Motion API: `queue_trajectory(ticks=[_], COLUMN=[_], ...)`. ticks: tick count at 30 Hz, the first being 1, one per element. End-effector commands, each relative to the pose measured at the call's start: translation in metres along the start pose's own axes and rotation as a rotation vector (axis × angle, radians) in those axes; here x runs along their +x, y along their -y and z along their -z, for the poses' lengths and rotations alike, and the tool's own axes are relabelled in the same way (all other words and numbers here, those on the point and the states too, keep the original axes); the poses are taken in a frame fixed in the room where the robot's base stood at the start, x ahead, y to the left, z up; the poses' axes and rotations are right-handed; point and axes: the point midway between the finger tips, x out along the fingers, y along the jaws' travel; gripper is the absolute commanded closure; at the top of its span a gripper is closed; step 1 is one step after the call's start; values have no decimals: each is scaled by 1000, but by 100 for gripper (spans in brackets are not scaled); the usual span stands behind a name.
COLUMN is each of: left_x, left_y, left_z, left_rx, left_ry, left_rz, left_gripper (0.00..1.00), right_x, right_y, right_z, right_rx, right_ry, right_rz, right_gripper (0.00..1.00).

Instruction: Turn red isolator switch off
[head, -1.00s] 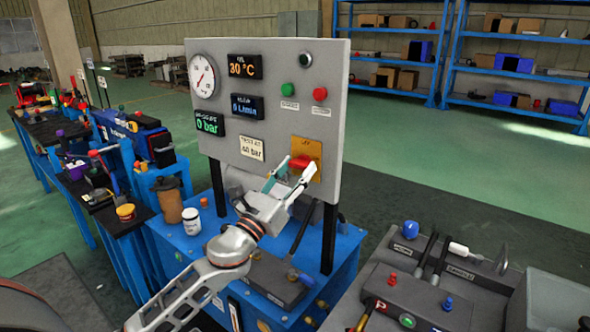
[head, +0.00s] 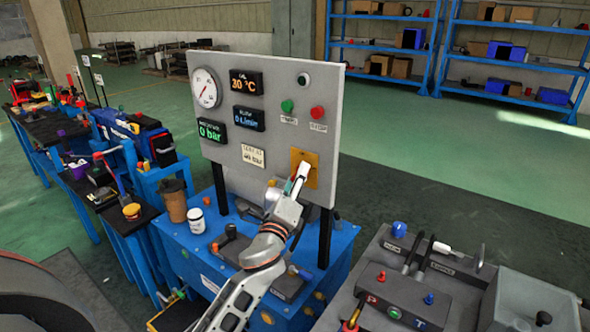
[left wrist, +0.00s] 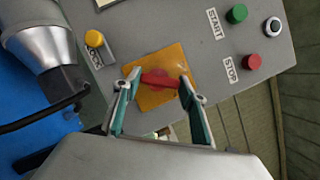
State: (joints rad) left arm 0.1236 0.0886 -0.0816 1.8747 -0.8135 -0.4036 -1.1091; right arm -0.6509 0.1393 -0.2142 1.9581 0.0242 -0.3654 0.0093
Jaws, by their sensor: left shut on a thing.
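The red isolator switch (left wrist: 160,79) has a red handle on a square yellow plate (left wrist: 152,98), seen in the left wrist view. In the head view the yellow plate (head: 313,172) is at the lower right of the grey panel, and the handle is mostly hidden by my gripper. My left gripper (head: 301,171) is at the plate. In the left wrist view its two fingers (left wrist: 161,76) are at the two ends of the red handle, shut on it. My right gripper is not in view.
The grey panel (head: 225,165) also carries a dial gauge (head: 206,88), displays, a green start button (head: 287,105) and a red stop button (head: 317,113). A brown cup (head: 174,201) and a white jar (head: 196,221) stand on the blue bench at the left.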

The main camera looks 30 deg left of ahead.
Motion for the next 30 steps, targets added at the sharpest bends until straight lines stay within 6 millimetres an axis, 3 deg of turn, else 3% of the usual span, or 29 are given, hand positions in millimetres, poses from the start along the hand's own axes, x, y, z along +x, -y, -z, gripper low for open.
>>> queue_trajectory(ticks=[1, 7, 16, 30], left_x=[1, 1, 1, 1], left_y=[6, 5, 4, 3], left_z=[-3, -3, -3, -4], left_rx=[-45, -215, -425, -567], left_ry=[1, 1, 2, 2], left_rz=[-20, -91, -175, -234], left_gripper=[80, 80, 80, 80], right_x=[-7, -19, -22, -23], right_y=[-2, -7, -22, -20], right_z=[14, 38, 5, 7], right_rx=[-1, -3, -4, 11], right_ry=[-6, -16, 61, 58], right_rz=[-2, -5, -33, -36], right_gripper=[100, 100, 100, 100])
